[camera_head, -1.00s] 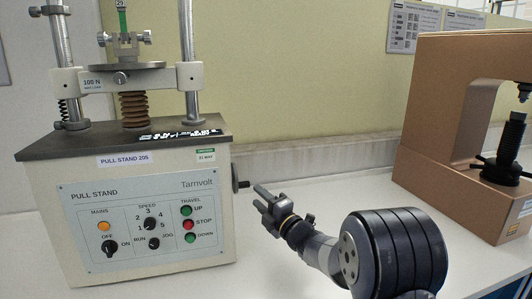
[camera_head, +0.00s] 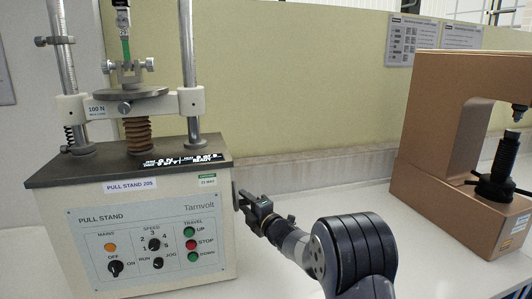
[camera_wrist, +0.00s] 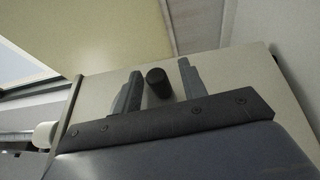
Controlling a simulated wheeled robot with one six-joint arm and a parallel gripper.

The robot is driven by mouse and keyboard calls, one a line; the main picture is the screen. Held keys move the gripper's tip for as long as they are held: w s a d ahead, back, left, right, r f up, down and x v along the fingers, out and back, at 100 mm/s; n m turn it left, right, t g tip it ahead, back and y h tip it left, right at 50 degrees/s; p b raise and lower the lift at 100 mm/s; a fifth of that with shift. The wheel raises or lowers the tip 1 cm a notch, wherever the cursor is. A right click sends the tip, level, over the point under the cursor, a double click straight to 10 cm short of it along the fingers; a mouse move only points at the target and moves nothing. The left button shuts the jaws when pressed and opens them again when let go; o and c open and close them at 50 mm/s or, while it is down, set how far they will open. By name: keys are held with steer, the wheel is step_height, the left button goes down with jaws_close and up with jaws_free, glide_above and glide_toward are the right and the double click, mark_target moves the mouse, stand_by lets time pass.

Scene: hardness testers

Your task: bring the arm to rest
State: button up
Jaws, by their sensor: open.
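My gripper (camera_head: 243,196) is open, close to the right side wall of the pull stand (camera_head: 140,240). In the wrist view, its two fingers (camera_wrist: 160,73) stand apart on either side of a dark round knob (camera_wrist: 157,86) on the stand's pale side panel. Gaps show between the knob and both fingers, so it does not look gripped. In the head view the gripper mostly hides this knob. My arm reaches in from the lower right, low over the white bench.
A large brown tester (camera_head: 445,125) with a dark spindle (camera_head: 497,175) stands at the right. The white bench (camera_head: 330,210) is clear between the machines. A low ledge and a yellow-green wall (camera_head: 300,80) are behind. Posters (camera_head: 432,36) hang at the upper right.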

steer(key=shift+s+d+r+m+g+h+p, duration=0.1)
steer(key=shift+s+m+g+h+p, duration=0.2)
steer(key=shift+p, duration=2.2)
steer(key=shift+s+d+r+g+h+p, duration=0.1)
steer(key=shift+g+h+p, duration=0.3)
steer(key=shift+p, duration=2.1)
steer(key=b+v, duration=0.2)
steer(key=v, duration=0.8)
steer(key=shift+s+d+b, duration=0.2)
steer(key=shift+d+b, duration=0.05)
steer(key=shift+b, duration=0.05)
steer(key=shift+f, duration=0.15)
